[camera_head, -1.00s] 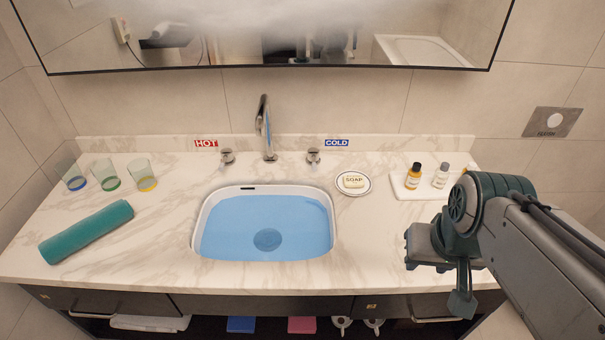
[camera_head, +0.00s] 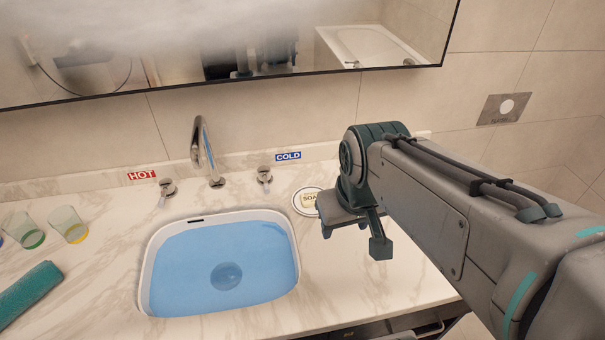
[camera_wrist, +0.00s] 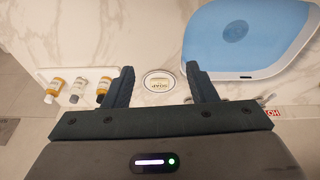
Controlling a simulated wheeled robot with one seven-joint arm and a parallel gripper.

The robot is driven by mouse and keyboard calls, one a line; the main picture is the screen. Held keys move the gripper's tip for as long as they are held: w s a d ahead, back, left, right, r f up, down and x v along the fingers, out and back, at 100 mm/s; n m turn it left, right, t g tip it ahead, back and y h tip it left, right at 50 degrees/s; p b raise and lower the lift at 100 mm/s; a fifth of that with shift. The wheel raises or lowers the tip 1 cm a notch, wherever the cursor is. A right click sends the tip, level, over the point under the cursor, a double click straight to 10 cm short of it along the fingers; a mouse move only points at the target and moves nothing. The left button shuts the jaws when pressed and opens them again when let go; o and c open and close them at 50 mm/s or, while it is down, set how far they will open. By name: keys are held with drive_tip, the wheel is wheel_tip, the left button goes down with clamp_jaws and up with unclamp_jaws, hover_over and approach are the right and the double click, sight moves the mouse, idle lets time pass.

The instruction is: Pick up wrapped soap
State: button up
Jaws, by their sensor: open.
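The wrapped soap (camera_head: 309,200) is a small pale bar labelled "SOAP" on a round white dish (camera_head: 297,205) with a dark rim, on the counter right of the sink. In the head view my arm partly hides it. In the wrist view the soap (camera_wrist: 158,84) shows between the two fingers of my gripper (camera_wrist: 160,76), beyond their tips. The gripper is open and empty. Its height above the counter is hard to judge. In the head view my gripper (camera_head: 362,235) is in front of and to the right of the dish.
A sink (camera_head: 147,262) holding blue water lies left of the soap. The faucet (camera_head: 205,150) and cold tap (camera_head: 264,175) stand behind it. Tumblers (camera_head: 68,223) and a teal towel (camera_head: 28,292) lie far left.

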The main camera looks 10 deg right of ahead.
drive_tip(key=w+f+n+g+b, duration=0.15)
drive_tip(key=w+n+b, duration=0.5)
drive_tip(key=w, duration=0.75)
drive_tip(key=n+g+b, duration=0.2)
drive_tip(key=n, duration=0.9)
approach(312, 197)
drive_tip(key=shift+m+t, duration=0.25)
drive_tip(key=f, duration=0.8)
drive_tip(key=shift+s+f, duration=0.2)
drive_tip(key=shift+f, duration=0.15)
drive_tip(key=c, duration=0.7)
